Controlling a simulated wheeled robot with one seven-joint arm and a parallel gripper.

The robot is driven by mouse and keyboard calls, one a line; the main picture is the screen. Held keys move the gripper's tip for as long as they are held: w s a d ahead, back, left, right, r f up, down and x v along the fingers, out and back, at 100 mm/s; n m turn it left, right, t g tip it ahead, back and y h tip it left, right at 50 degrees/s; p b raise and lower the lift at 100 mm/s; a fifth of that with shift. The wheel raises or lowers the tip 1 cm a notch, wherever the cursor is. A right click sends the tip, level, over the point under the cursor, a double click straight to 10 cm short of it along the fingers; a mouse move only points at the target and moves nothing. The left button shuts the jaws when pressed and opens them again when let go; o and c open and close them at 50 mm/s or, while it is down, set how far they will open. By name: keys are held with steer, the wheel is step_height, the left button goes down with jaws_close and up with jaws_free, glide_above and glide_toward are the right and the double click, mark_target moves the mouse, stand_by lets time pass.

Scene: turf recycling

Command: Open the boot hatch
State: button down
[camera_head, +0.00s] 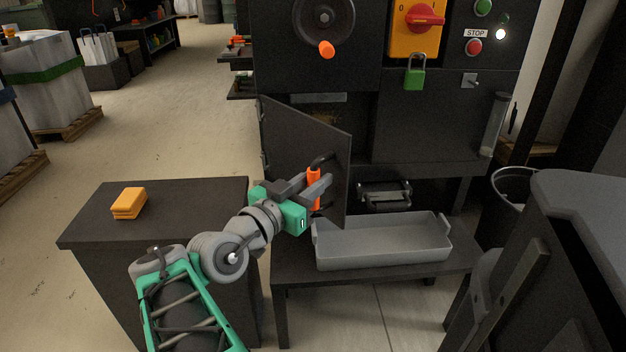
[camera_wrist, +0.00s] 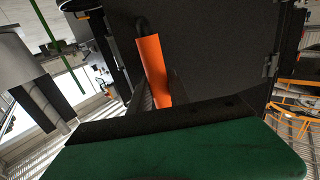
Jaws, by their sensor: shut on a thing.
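The boot hatch (camera_head: 290,140) is a dark flat door on the front of the black machine, hinged at its left edge. It stands swung partly open, with a dark opening (camera_head: 322,117) showing behind its top edge. My gripper (camera_head: 318,186) is shut on the hatch's orange handle (camera_head: 314,176), at the door's right side. In the wrist view the orange handle (camera_wrist: 152,68) sits between the fingers, with the dark door panel (camera_wrist: 215,60) behind it.
A grey tray (camera_head: 384,262) sits on a low dark bench just right of the door. A dark table with a yellow block (camera_head: 129,203) stands at left. A green padlock (camera_head: 414,76) and a red switch (camera_head: 425,18) are above. Open floor lies at left.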

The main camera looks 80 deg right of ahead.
steer(key=shift+s+f, duration=0.1)
steer(key=shift+s, duration=0.1)
steer(key=c, duration=1.2)
jaws_free()
steer(key=shift+c, duration=0.2)
steer(key=shift+c, duration=0.4)
